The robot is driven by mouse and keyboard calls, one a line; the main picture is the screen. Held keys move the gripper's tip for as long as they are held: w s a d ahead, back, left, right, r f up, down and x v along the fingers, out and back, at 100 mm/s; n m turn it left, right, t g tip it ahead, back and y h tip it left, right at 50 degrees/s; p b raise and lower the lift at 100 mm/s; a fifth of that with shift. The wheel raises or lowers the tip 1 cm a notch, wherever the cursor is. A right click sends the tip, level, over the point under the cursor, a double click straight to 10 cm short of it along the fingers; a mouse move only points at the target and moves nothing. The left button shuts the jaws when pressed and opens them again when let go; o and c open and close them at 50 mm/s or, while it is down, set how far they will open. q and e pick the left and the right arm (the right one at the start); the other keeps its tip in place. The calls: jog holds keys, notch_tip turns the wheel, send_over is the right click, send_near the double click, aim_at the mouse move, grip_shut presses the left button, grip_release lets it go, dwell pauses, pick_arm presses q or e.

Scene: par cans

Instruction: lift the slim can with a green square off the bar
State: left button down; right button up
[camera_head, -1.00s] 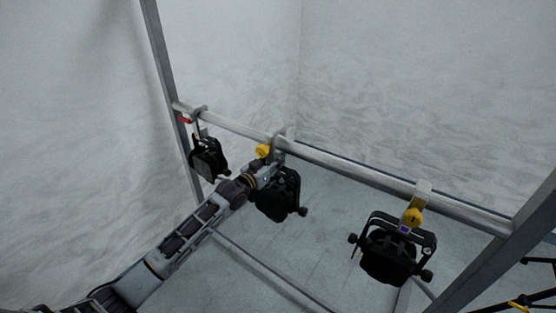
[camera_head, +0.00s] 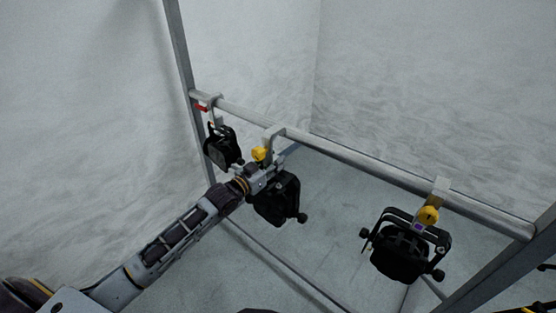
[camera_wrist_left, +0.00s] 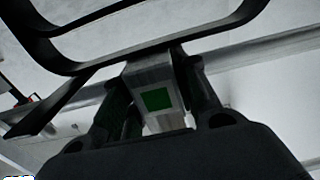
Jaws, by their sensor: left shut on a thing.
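The slim black can (camera_head: 277,200) is the middle one of three along the bar (camera_head: 350,157). Its grey hook (camera_head: 268,142) and yellow knob (camera_head: 259,153) are above it. My left gripper (camera_head: 264,177) is shut on the grey stem below the hook. In the left wrist view the stem shows a green square (camera_wrist_left: 157,99) between the two fingers (camera_wrist_left: 160,115). The hook's top overlaps the bar in the head view; I cannot tell whether they touch. My right gripper is out of view.
Another can (camera_head: 222,150) with a red mark hangs to the left, close to the held one. A wider can (camera_head: 402,258) with a purple square hangs to the right. Grey posts (camera_head: 183,70) stand at the bar's ends. White walls lie behind.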

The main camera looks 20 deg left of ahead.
aim_at(267, 166)
pick_arm(q)
jog(key=shift+r+v, duration=0.2)
jog(key=shift+v, duration=1.45)
jog(key=shift+r+v, duration=0.2)
jog(key=shift+v, duration=1.45)
jog(key=shift+p, duration=0.35)
